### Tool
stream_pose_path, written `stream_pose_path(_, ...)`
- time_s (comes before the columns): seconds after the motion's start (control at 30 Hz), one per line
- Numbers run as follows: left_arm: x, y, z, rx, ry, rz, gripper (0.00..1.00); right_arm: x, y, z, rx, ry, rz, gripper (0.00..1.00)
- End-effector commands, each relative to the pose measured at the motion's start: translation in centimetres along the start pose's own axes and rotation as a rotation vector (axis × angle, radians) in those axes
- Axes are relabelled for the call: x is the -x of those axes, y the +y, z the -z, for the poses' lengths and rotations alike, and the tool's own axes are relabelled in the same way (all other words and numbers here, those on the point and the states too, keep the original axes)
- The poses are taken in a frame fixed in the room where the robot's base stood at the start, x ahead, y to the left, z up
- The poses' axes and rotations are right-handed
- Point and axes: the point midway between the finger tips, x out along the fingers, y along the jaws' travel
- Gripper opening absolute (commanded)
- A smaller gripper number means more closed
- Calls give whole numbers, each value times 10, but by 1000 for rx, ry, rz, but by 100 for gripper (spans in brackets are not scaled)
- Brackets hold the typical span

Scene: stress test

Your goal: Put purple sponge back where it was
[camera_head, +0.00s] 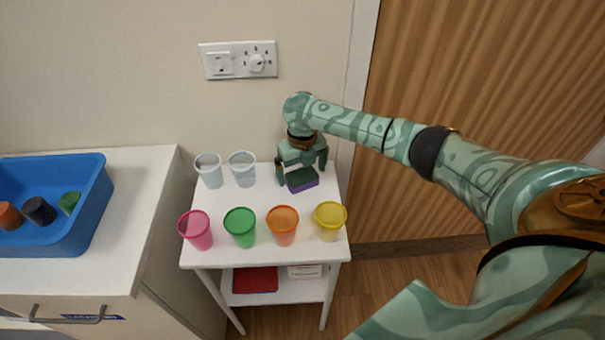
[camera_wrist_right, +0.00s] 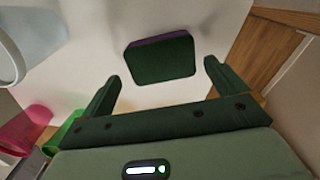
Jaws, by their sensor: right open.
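The purple sponge (camera_head: 303,187) has a dark green top and lies on the small white table (camera_head: 215,222) at its back right. In the right wrist view the sponge (camera_wrist_right: 160,58) shows its dark green face and a thin purple edge. My right gripper (camera_head: 302,174) is over the sponge, pointing down, with its fingers apart. In the wrist view its open fingers (camera_wrist_right: 163,74) stand on either side of the sponge's near edge, with gaps on both sides. My left gripper is not in view.
Two clear cups (camera_head: 208,171) (camera_head: 243,169) stand left of the sponge. A pink cup (camera_head: 196,231), green cup (camera_head: 241,228), orange cup (camera_head: 283,226) and yellow cup (camera_head: 329,221) line the front. A blue tray (camera_head: 88,215) sits on the left cabinet. The table's middle is clear.

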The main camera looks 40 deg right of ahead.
Motion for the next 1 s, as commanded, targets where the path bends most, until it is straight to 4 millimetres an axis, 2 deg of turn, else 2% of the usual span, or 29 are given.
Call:
stream_pose_path(0.03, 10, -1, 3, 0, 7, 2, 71, 20, 0, -1, 0, -7, -1, 98)
stream_pose_path(0.1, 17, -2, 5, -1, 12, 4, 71, 38, 0, -1, 1, -7, -1, 98)
stream_pose_path(0.3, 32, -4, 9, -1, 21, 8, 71, 78, 0, -1, 1, -5, -1, 98)
stream_pose_path(0.4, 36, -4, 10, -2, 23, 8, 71, 89, 0, 0, 0, -3, -1, 98)
stream_pose_path(0.53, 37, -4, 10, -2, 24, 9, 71, 94, 0, 0, -1, -1, -1, 98)
stream_pose_path(1.0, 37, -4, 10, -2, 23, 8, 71, 93, 0, 0, 0, 0, -1, 98)
